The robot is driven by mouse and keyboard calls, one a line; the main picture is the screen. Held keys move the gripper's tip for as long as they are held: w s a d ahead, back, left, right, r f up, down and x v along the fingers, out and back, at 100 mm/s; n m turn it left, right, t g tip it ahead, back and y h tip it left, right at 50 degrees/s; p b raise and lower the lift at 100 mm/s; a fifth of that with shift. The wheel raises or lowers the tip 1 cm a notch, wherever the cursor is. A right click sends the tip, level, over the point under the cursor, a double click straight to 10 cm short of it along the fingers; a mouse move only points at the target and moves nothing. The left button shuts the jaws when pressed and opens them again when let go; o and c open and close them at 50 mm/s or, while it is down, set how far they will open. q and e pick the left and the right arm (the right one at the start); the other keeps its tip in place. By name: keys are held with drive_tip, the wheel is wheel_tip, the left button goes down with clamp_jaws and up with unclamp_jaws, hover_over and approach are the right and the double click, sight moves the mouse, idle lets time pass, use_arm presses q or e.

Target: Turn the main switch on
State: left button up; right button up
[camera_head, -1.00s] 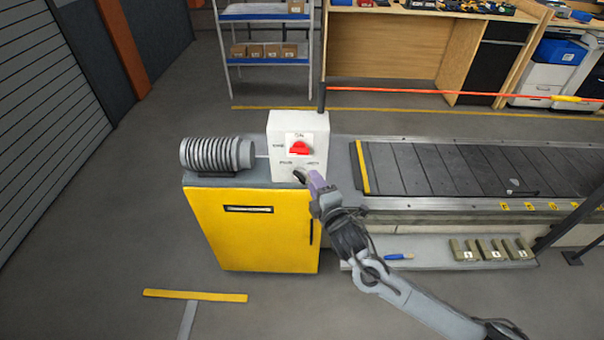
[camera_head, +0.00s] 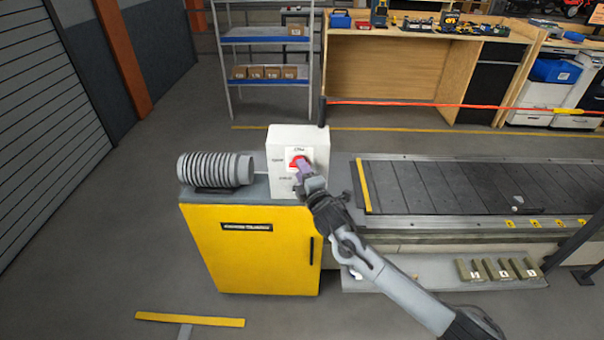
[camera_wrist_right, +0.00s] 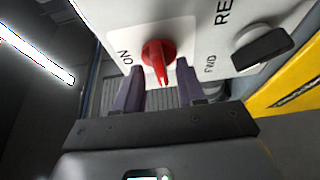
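The main switch is a red rotary knob (camera_head: 297,161) on a white plate on the front of a white control box (camera_head: 285,134). In the right wrist view the red knob (camera_wrist_right: 157,54) shows close up, its narrow grip pointing down toward my gripper, with the label "ON" to its left. My right gripper (camera_head: 303,173) is at the knob. In the wrist view its two purple fingers (camera_wrist_right: 159,82) are apart, one on each side of the knob's grip. I cannot tell whether either finger touches it. My left gripper is not in view.
A black selector (camera_wrist_right: 262,50) marked FWD and REV sits beside the red knob. The box stands on a yellow cabinet (camera_head: 255,265), next to a grey ribbed cylinder (camera_head: 215,170). The slat conveyor (camera_head: 440,187) runs off to the right.

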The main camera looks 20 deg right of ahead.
drive_tip(key=shift+w, duration=0.25)
clamp_jaws()
drive_tip(key=shift+m, duration=0.3)
drive_tip(key=m+t+h+b, duration=0.1)
drive_tip(key=m+h+b, duration=0.1)
drive_tip(key=m, duration=0.5)
drive_tip(key=m+t+h+b, duration=0.1)
drive_tip(key=m+h+b, duration=0.2)
drive_tip(key=m, duration=0.4)
drive_tip(key=a+f+m+h+b, duration=0.1)
drive_tip(key=m+h+b, duration=0.2)
drive_tip(key=m, duration=0.4)
drive_tip(key=shift+w+m+t+h, duration=0.15)
drive_tip(key=shift+m+t+h, duration=0.15)
drive_tip(key=shift+t+h, duration=0.1)
drive_tip(key=shift+d+m+b, duration=0.1)
drive_tip(key=shift+m+b, duration=0.2)
